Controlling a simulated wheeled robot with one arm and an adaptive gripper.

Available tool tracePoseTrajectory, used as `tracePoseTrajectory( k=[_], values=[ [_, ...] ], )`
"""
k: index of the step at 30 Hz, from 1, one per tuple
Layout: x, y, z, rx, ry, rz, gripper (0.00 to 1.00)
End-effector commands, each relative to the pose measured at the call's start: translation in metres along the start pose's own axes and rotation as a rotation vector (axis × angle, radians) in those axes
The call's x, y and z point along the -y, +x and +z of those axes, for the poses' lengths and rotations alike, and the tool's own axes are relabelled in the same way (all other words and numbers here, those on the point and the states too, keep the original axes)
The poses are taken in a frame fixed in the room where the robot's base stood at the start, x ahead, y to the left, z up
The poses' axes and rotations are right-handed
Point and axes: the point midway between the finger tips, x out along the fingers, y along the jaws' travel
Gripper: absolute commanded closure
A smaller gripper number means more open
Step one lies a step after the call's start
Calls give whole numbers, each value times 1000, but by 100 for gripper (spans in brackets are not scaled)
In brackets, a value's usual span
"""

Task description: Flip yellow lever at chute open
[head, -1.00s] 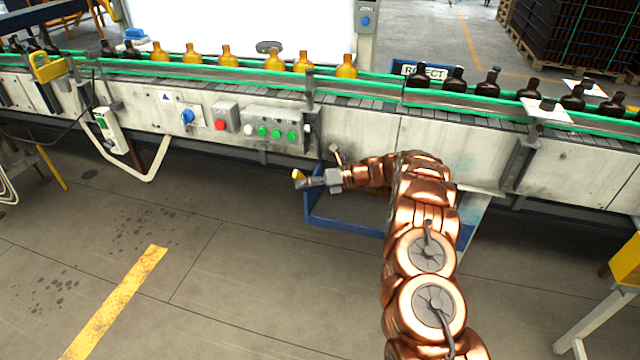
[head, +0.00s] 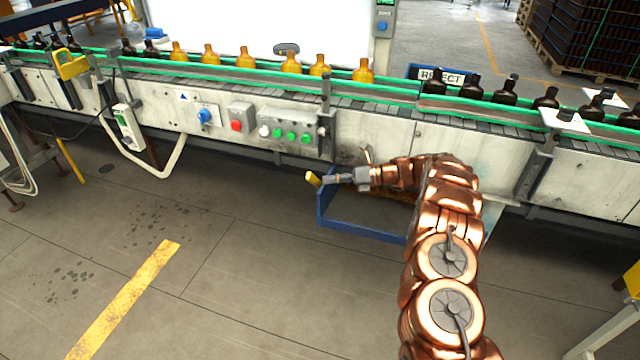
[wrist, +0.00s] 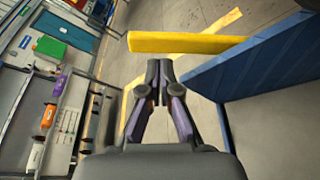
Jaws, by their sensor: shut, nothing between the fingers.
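The yellow lever (head: 313,179) shows in the head view as a short yellow bar at the left end of the blue chute tray (head: 365,228), below the conveyor. In the wrist view the lever (wrist: 185,42) is a flat yellow bar lying across, just beyond my fingertips. My gripper (head: 327,180) is right beside the lever in the head view. In the wrist view my gripper (wrist: 158,70) is shut, with its fingertips together and nothing between them. Its tips are very near the bar; I cannot tell whether they touch. The lever's pivot is hidden.
The blue tray wall (wrist: 250,62) stands close at the right in the wrist view. Above the chute runs the conveyor with amber bottles (head: 290,62) and dark bottles (head: 470,87). A button box (head: 290,131) sits left of my arm. The floor in front is clear.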

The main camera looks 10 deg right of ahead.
Motion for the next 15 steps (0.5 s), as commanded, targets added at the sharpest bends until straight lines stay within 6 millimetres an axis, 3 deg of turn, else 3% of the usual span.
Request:
tracePoseTrajectory(
  k=[9, 15],
  values=[
    [1, -38, -6, -29, 5, 16, 100],
    [3, -49, -7, -33, 8, 18, 100]
  ],
)
